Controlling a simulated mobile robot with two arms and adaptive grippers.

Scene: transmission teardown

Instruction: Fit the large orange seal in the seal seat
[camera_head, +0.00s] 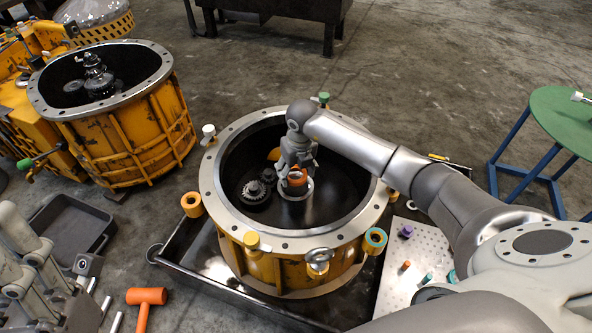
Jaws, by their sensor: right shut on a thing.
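The large orange seal (297,179) is inside the open yellow housing (240,257), just right of the middle of its dark cavity. My right gripper (297,168) reaches down from above and is shut on the seal. Its fingers hide part of the seal. Directly below the seal is a pale metal ring (296,192), which looks like the seal seat. I cannot tell whether the seal touches it or sits just above it.
A dark gear (255,192) stands left of the seal in the cavity. Coloured parts sit around the metal rim (222,210). The housing stands in a black tray (190,272). A pegboard (418,247) lies at right; an orange mallet (146,297) lies front left.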

